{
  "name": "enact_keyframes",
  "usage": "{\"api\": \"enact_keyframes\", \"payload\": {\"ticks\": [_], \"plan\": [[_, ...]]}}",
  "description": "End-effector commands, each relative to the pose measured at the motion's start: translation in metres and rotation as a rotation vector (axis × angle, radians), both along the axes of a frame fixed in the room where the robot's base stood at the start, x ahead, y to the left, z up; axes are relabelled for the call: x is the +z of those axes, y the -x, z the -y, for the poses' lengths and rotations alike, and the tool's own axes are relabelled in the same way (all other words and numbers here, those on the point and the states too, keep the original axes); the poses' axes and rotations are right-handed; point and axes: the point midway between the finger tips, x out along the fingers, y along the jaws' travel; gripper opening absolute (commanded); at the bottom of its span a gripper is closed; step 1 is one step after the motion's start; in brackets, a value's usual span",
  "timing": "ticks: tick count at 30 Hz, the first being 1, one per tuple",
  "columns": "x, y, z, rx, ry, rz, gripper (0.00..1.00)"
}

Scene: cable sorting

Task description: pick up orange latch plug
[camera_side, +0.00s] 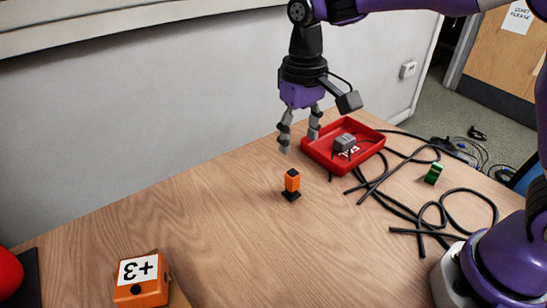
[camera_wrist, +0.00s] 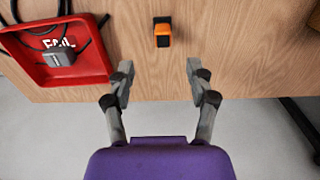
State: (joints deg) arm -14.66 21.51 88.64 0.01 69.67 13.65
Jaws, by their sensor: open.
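My gripper (camera_side: 299,146) is open and empty, above the table and behind the plug in the side view. Its two grey fingers are spread apart in the wrist view (camera_wrist: 160,78), near the table's edge. Nothing touches the plug.
A red tray (camera_side: 314,154) marked FAIL, holding a grey plug (camera_side: 343,142), is close to my gripper. Black cables (camera_side: 400,208) and a green plug (camera_side: 434,174) lie to the right. An orange box (camera_side: 140,292) marked +3 sits front left. Table around the orange plug is clear.

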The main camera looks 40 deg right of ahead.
Motion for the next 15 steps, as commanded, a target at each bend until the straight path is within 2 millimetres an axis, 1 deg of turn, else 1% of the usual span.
{"api": "enact_keyframes", "payload": {"ticks": [6,13,15], "plan": [[-0.036,0.000,-0.001,0.000,0.002,-0.008,0.63],[-0.058,-0.002,-0.002,0.000,0.001,-0.006,0.63],[-0.069,-0.003,-0.003,0.000,0.002,-0.007,0.63]]}}
